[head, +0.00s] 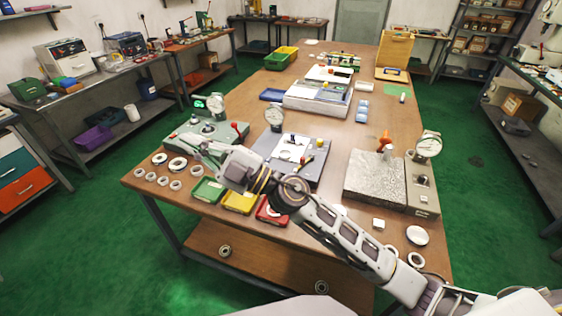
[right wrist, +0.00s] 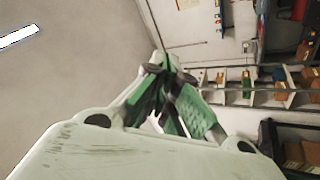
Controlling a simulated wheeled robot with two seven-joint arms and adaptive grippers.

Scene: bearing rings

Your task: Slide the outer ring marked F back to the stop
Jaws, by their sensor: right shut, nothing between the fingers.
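Several bearing rings lie at the table's left front corner in the head view, among them a larger ring (head: 177,164) and a smaller ring (head: 151,177). No letter F can be read on any ring at this size. My right gripper (head: 203,147) is shut and empty, above the table near the grey-green gauge fixture (head: 228,131) at the left. It also shows in the right wrist view (right wrist: 163,112), with no ring between its fingers. I cannot tell which part is the stop. My left gripper is not in view.
Green (head: 208,190), yellow (head: 239,202) and red (head: 268,211) trays sit along the front edge, partly behind my right arm. A middle gauge stand (head: 274,117) and a grey granite block with gauge (head: 375,180) stand further right. More rings lie at the right front.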

